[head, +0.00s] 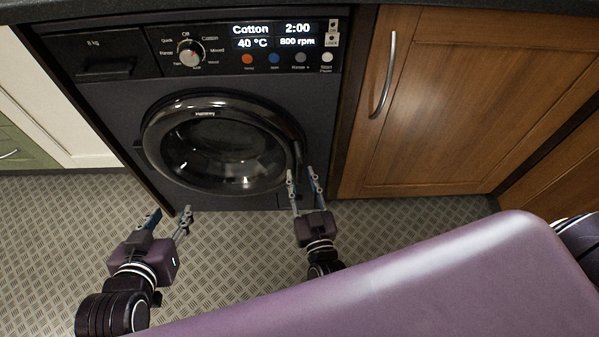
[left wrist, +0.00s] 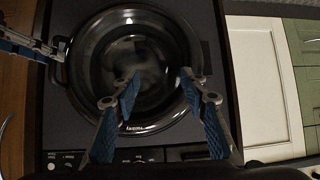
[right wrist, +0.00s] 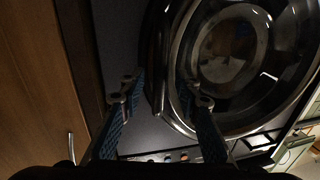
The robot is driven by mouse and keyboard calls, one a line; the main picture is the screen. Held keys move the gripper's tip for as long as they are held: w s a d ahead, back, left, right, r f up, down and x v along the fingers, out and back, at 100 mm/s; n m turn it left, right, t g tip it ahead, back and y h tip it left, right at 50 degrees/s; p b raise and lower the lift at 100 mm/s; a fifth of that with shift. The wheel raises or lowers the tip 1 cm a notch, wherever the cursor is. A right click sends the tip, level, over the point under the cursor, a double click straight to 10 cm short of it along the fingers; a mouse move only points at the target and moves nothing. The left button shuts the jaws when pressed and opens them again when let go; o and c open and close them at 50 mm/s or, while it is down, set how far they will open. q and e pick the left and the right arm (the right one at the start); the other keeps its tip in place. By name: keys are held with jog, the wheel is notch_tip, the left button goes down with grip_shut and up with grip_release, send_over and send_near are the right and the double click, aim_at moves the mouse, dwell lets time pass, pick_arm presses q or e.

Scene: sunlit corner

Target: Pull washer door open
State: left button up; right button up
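The dark washer (head: 105,110) has a round glass door (head: 225,145) with a glossy black rim, and the door looks shut. A handle (right wrist: 158,70) stands out at the rim on the door's right side as seen from the head; it also shows in the left wrist view (left wrist: 58,62). My right gripper (head: 303,172) is open, its fingers (right wrist: 160,90) on either side of the handle. I cannot tell whether they touch it. My left gripper (head: 171,212) is open and empty, low in front of the washer's left side, facing the door.
A wooden cabinet (head: 480,110) with a curved metal handle (head: 385,80) stands right of the washer. A white and green cabinet (head: 50,120) is at the left. The control panel (head: 240,50) runs along the washer's top. The patterned floor (head: 60,240) in front is clear.

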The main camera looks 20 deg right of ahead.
jog(key=shift+w+d, duration=0.1)
jog(key=shift+w, duration=1.1)
pick_arm(q)
jog(key=shift+w+d+r+t, duration=0.2)
jog(key=shift+w+r+t, duration=0.15)
jog(key=shift+w+r, duration=0.2)
jog(key=shift+w+d+r+t, duration=0.2)
jog(key=shift+w+r+t, duration=0.2)
jog(key=shift+r, duration=0.25)
jog(key=shift+h, duration=0.3)
pick_arm(e)
grip_shut()
